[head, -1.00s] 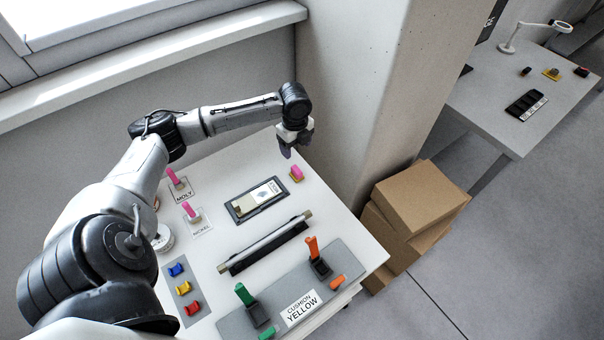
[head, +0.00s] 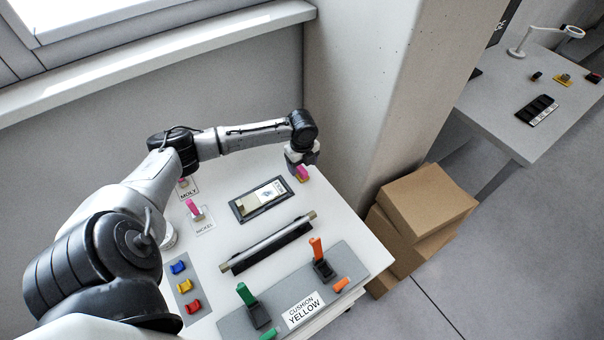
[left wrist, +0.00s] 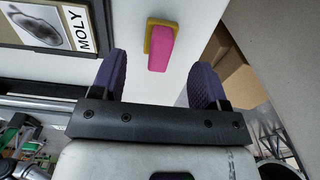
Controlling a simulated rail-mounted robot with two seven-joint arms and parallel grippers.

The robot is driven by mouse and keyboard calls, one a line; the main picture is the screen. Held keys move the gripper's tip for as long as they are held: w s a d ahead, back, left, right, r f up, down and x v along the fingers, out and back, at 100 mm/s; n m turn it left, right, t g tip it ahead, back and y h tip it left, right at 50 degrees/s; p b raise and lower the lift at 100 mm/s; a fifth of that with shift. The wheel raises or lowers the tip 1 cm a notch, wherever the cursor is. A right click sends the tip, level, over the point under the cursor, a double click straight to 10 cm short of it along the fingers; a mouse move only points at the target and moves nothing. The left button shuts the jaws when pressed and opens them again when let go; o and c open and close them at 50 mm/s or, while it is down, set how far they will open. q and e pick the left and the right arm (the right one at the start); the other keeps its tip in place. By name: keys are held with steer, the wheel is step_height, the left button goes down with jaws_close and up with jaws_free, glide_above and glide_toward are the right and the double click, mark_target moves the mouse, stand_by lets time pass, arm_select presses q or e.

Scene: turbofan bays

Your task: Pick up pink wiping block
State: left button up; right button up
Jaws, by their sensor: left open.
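The pink wiping block (left wrist: 161,48) sits on a yellow base on the white table, near its back right edge. In the head view the pink block (head: 302,173) shows just beside my left gripper (head: 296,170), partly covered by it. In the left wrist view my left gripper (left wrist: 157,85) is open, with its two purple fingers apart. The block lies ahead of the gap between the fingertips, not between them, and nothing is in the gripper. My right gripper is not in view.
A dark-framed tray (head: 236,208) with a MOLY-labelled part lies near the block. A long bar (head: 267,243) lies across the table. Pink-handled tools (head: 194,208) stand at the left, a green-handled and an orange-handled tool at the front. Cardboard boxes (head: 425,205) stand beyond the table's right edge.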

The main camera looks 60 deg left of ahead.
mark_target(302, 169)
arm_select(q)
steer(key=shift+f+b, duration=0.3)
steer(key=shift+f, duration=2.1)
steer(key=shift+c, duration=0.4)
steer(key=c, duration=0.9)
steer(key=shift+c, duration=0.2)
steer(key=shift+r, duration=0.8)
step_height(302, 169, up, 3)
steer(key=shift+f+p, duration=0.2)
steer(key=shift+p, duration=0.2)
steer(key=w+d+r+p, duration=0.1)
steer(key=w+d+r, duration=0.3)
steer(key=d+r, duration=0.3)
steer(key=d, duration=0.4)
